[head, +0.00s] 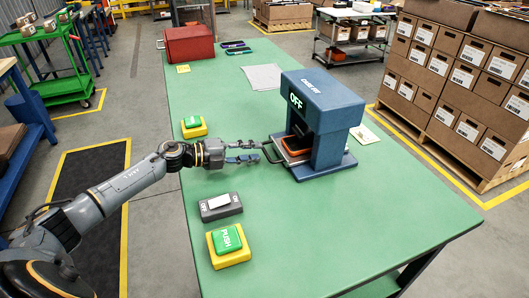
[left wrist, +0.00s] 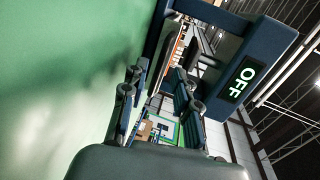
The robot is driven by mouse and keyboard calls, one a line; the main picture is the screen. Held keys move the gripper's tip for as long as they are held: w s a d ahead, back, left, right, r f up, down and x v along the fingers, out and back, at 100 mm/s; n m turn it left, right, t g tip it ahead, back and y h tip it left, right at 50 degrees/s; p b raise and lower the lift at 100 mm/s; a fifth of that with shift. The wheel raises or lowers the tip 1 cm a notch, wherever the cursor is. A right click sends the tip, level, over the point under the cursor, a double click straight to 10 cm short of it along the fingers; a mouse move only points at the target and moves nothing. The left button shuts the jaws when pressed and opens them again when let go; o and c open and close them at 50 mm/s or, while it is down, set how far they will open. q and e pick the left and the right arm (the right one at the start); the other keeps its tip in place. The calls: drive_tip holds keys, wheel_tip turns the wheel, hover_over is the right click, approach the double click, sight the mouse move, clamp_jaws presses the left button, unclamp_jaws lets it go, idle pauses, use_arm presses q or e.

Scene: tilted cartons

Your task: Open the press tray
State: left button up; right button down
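The blue press (head: 322,115) stands on the green table, and its screen reads OFF. Its tray (head: 296,156), with a metal handle at the front, sits low in the press opening and sticks out a little on the left. Something orange-red shows inside. My left gripper (head: 258,151) is open at the handle. In the left wrist view, my left gripper's fingers (left wrist: 158,95) are spread apart, with the press and its OFF screen (left wrist: 244,79) beyond. I cannot tell whether the fingers touch the handle. My right gripper is not in view.
A yellow box with a green PUSH button (head: 228,242) and a grey switch (head: 220,206) stand near the front. Another green button (head: 193,125), a grey cloth (head: 263,77) and a red box (head: 189,44) lie farther back. The table's right front is clear.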

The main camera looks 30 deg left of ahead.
sight(265, 151)
use_arm(q)
drive_tip(key=shift+x, duration=2.2)
drive_tip(key=shift+c, duration=0.2)
clamp_jaws()
